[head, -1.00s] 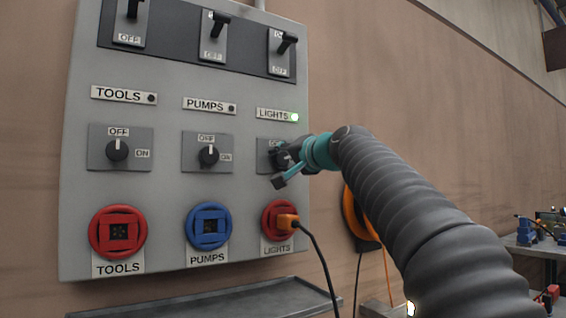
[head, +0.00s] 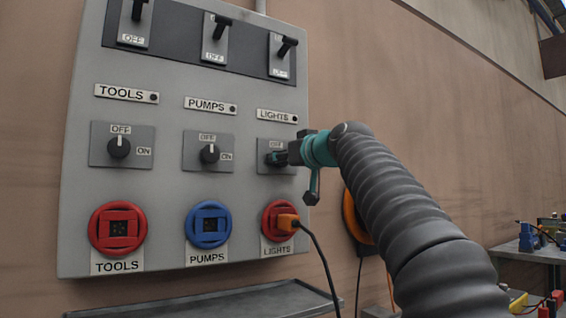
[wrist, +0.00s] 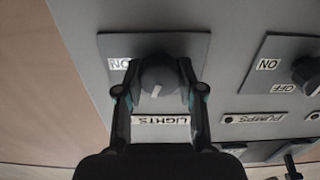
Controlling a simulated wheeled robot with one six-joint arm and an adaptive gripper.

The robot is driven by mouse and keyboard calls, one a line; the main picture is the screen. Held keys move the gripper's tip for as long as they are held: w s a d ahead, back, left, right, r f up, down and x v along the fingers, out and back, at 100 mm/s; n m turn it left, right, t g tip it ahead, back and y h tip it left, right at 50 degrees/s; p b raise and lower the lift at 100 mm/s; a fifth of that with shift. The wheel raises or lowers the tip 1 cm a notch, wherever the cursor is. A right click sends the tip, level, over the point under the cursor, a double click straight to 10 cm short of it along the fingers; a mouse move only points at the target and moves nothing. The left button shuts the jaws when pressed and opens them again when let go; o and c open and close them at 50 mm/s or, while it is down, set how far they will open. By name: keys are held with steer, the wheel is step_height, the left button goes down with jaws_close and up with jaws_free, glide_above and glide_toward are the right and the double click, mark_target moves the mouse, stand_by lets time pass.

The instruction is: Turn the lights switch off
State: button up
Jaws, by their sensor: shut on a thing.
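The lights switch is a dark round knob (wrist: 158,72) on a grey plate, in the wrist view. Its white mark points down toward the LIGHTS label (wrist: 160,121), which is the OFF side in the head view. My gripper (wrist: 156,84) is shut on the knob, one finger on each side. In the head view my gripper (head: 277,159) reaches the LIGHTS plate (head: 272,144) from the right and hides most of the knob. The lamp (head: 294,118) beside the LIGHTS label is dark.
The TOOLS switch (head: 119,147) and PUMPS switch (head: 210,153) are to the left, both pointing up at OFF. Black levers run above. A grey shelf (head: 220,302) lies underneath.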

steer(key=shift+n+b, duration=0.3)
steer(key=shift+n, duration=1.7)
steer(key=o, duration=1.2)
steer(key=shift+c, duration=0.2)
steer(key=shift+s, duration=0.1)
steer(key=v, duration=1.1)
steer(key=shift+s+d, duration=0.25)
steer(key=shift+s, duration=0.05)
